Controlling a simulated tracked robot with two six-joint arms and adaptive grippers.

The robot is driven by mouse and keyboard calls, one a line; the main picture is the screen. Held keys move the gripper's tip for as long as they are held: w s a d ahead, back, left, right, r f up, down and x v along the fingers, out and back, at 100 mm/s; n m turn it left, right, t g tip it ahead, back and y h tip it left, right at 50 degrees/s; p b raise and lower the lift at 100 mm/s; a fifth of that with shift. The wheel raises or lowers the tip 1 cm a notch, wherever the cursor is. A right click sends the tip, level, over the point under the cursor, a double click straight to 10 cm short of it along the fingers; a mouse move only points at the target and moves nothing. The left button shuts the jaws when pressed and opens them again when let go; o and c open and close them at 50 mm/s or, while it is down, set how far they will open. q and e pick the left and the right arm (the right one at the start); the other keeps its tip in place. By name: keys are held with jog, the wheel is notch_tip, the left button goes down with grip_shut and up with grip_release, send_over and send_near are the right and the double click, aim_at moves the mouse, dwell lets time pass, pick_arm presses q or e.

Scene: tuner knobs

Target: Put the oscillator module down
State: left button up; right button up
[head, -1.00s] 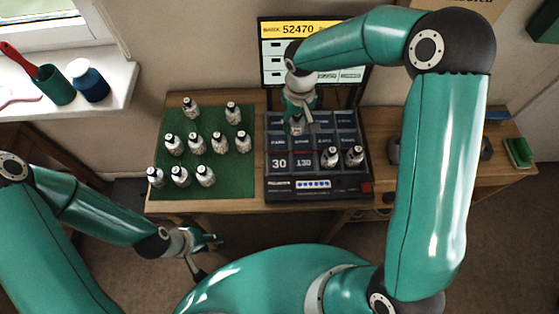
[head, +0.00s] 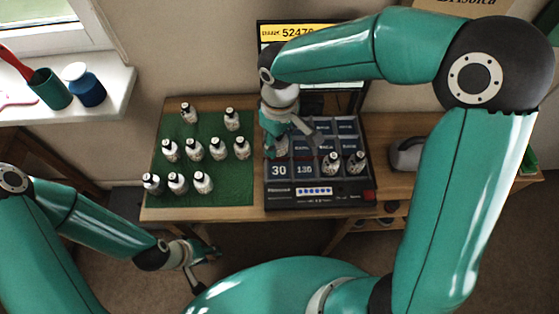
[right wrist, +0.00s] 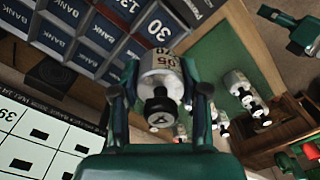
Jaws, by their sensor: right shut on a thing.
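My right gripper (right wrist: 162,92) is shut on a white, bottle-like module with a black knob (right wrist: 160,66). Printed digits show on its side, but I cannot read a name on it. In the head view my right gripper (head: 279,138) is over the left edge of the dark console (head: 318,202), beside the green mat. The held module is mostly hidden there, and I cannot tell whether it touches anything. My left gripper (head: 205,258) is open and empty, in front of the desk's near edge.
Several similar modules (head: 194,149) stand on the green mat (head: 220,195). Two more (head: 357,162) stand on the console's right cells. Cells marked 30 and 130 are bare. The screen (head: 268,33) is partly hidden behind my right arm. A grey object (head: 407,155) sits on the right.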

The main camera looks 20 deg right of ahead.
aim_at(279, 170)
notch_tip(279, 170, down, 10)
jog(key=shift+r, duration=0.25)
dwell(0.3)
jog(key=shift+f+b, duration=0.6)
jog(key=shift+b, duration=0.2)
jog(key=o, duration=1.2)
